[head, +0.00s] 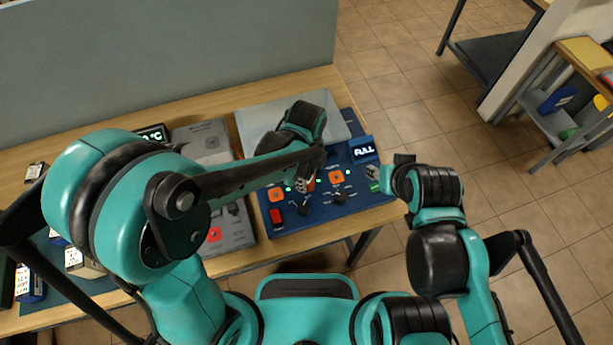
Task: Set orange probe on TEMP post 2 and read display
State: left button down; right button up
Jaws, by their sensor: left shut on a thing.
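My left gripper (303,184) points down over the middle of the blue panel (262,225). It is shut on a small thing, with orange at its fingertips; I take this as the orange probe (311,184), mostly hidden. The panel has an orange square at left (277,195) and another at right (336,177); the gripper covers the spot between them. Post numbers are too small to read. A dark display (151,134) showing "°C" stands at the back left, its digits hidden by my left arm. My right gripper (391,170) is by the panel's right edge; its fingers are unclear.
The panel has a red switch (276,216), black knobs and small green lights. A grey case (237,225) lies left of the panel. Labelled batteries (80,262) stand at the left. A shelf cart (560,105) is across the floor.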

pick_arm(q)
jog(key=shift+f+b, duration=0.3)
jog(key=shift+f, duration=0.1)
jog(key=c, duration=1.3)
grip_release()
jog(key=shift+r, duration=0.2)
notch_tip(320, 180, up, 11)
jog(key=p, duration=0.8)
jog(key=shift+p, duration=0.35)
jog(key=shift+f, duration=0.1)
jog(key=shift+s+f, duration=0.1)
